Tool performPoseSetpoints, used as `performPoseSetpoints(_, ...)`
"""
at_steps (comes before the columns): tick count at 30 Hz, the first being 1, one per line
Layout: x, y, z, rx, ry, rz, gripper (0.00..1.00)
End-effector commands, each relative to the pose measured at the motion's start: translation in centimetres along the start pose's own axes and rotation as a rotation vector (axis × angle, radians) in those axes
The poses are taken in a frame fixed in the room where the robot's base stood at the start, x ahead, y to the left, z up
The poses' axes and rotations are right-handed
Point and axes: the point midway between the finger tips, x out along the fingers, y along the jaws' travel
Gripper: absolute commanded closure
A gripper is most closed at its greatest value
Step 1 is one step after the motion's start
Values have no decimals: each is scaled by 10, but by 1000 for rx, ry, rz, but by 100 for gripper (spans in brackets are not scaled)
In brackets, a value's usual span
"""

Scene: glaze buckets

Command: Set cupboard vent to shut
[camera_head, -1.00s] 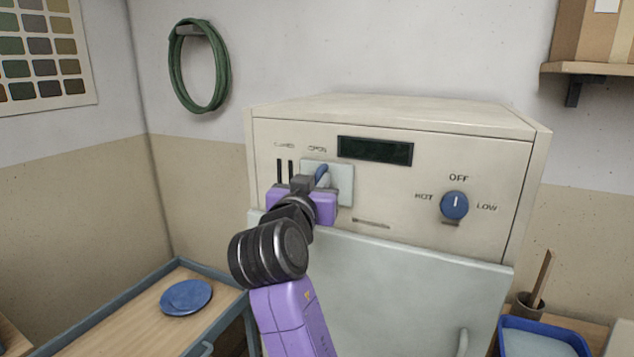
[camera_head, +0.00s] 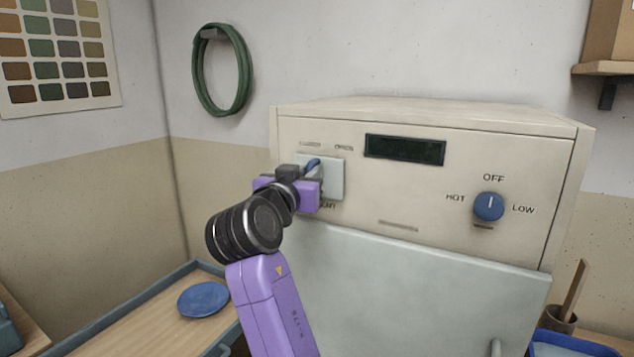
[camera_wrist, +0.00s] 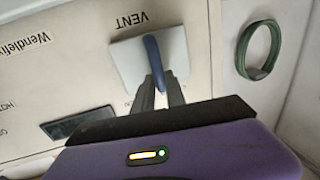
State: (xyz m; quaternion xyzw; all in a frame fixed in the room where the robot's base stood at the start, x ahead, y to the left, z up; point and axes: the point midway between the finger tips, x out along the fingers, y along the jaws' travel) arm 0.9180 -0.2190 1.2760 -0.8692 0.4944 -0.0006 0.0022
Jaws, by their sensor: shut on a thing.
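The cupboard (camera_head: 480,150) is a cream box with a vent on the left of its front panel. The vent's pale sliding plate (camera_head: 333,180) carries a blue handle (camera_head: 312,163) and sits below two small labels, the left one reading closed and the right one open. No dark slots show beside the plate; my gripper and arm hide its lower left part. My gripper (camera_head: 300,173) is shut on the blue handle. In the wrist view, the fingers (camera_wrist: 160,82) meet at the handle (camera_wrist: 153,58), and the word VENT stands beside the plate (camera_wrist: 130,62).
A blue dial (camera_head: 489,207) marked off, hot and low is at the panel's right, with a dark display (camera_head: 404,149) between. Below is a pale door (camera_head: 420,290). A table with a blue plate (camera_head: 203,299) stands lower left. A green hose (camera_head: 223,70) hangs on the wall.

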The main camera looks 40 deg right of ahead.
Motion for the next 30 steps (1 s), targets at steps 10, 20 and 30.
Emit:
performPoseSetpoints(10,-2,-7,-3,0,5,-18,68)
performPoseSetpoints(20,-4,-5,-1,0,4,-13,64)
performPoseSetpoints(30,-54,-5,0,1,4,-16,64)
